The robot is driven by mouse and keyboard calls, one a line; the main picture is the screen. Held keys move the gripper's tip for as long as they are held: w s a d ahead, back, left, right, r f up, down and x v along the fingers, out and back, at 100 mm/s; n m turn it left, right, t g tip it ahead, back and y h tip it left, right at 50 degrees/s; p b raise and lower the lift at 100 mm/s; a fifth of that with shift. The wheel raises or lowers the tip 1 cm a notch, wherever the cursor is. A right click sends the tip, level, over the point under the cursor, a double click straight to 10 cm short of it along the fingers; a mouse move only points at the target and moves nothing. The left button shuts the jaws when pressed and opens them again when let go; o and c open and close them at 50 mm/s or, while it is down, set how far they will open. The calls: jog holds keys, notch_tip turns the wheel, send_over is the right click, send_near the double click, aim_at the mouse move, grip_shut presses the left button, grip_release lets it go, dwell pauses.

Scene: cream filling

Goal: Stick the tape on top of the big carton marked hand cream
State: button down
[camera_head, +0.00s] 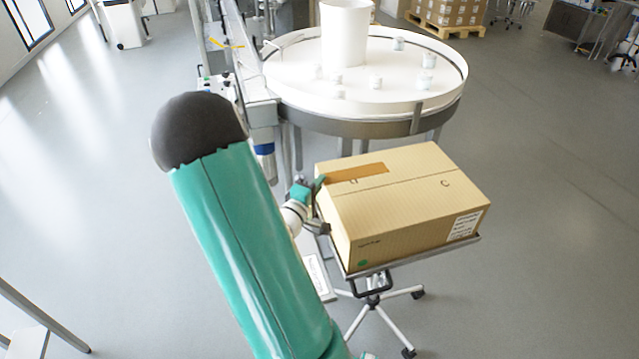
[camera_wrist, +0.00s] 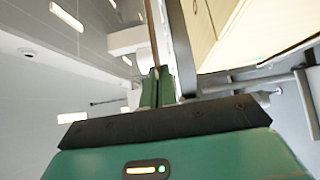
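The big carton (camera_head: 400,205) is closed and sits on a small wheeled stand (camera_head: 362,270). Small print on its front side is too small to read. The brown tape (camera_head: 358,173) is a flat strip over the far left part of the carton's top; I cannot tell whether it touches. In the wrist view the tape (camera_wrist: 153,40) shows edge-on as a thin brown strip rising from between my green fingers. My gripper (camera_head: 319,184) is at the tape's left end, beside the carton's left edge, and its fingers are shut on the tape. The carton (camera_wrist: 215,30) is right of the fingers there.
A round white turntable (camera_head: 300,75) with several small jars and a tall white cylinder (camera_head: 345,35) stands behind the carton. A conveyor (camera_head: 240,60) runs back on the left. A pallet of boxes (camera_head: 447,15) is far behind. The floor to the right is clear.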

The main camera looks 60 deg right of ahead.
jog(key=shift+s+d, duration=0.15)
jog(key=shift+s, duration=0.05)
notch_tip(320, 180, down, 6)
jog(key=shift+f, duration=0.25)
dwell(0.3)
jog(key=c, duration=1.6)
grip_release()
jog(key=a, duration=1.4)
jog(key=shift+s, duration=0.25)
